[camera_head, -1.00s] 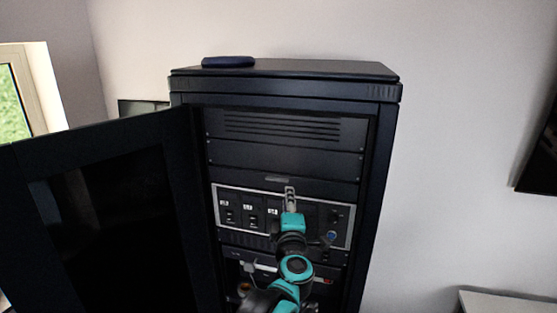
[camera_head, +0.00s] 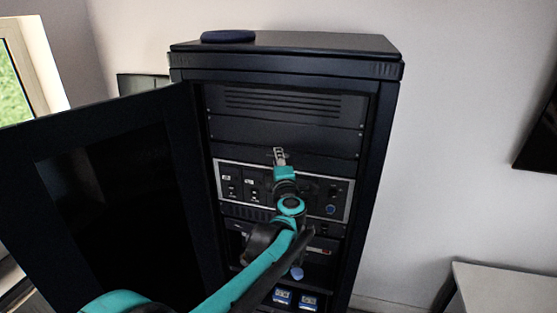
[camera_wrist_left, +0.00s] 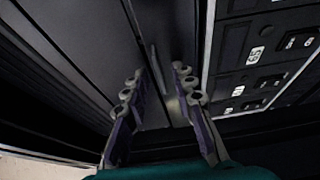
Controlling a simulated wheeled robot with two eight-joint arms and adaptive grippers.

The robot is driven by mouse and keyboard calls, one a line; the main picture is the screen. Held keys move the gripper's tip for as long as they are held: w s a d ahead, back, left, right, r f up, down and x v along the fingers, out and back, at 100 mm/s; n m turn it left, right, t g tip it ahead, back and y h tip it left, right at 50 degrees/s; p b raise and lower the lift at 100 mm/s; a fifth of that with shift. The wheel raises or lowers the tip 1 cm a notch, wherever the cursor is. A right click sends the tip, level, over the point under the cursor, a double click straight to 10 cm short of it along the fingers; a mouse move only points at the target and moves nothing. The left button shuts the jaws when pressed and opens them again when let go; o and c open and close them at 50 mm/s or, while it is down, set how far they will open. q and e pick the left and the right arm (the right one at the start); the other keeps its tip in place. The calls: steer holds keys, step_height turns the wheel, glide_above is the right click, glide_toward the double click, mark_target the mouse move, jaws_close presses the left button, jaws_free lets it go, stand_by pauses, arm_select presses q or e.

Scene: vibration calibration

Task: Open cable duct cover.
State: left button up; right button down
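The cable duct cover appears to be the plain dark panel (camera_head: 235,153) just above the silver-framed switch panel (camera_head: 348,205) in the open black rack. A small thin handle stands out from it; in the wrist view the handle (camera_wrist_left: 155,62) shows as a narrow strip. My left gripper (camera_head: 279,151) is in front of this panel at the handle. In the wrist view its two fingers (camera_wrist_left: 160,78) are apart, with the handle between or just beyond the tips. I cannot tell whether they touch it. My right gripper is not in view.
The rack door (camera_head: 100,120) stands open on the left. A dark blue flat object (camera_head: 228,36) lies on the rack top (camera_head: 330,41). Blue-fronted units (camera_head: 282,297) sit low in the rack. A pale table (camera_head: 500,290) is at the lower right. A dark screen hangs at the right edge.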

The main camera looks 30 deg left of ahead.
arm_select(q)
jaws_close()
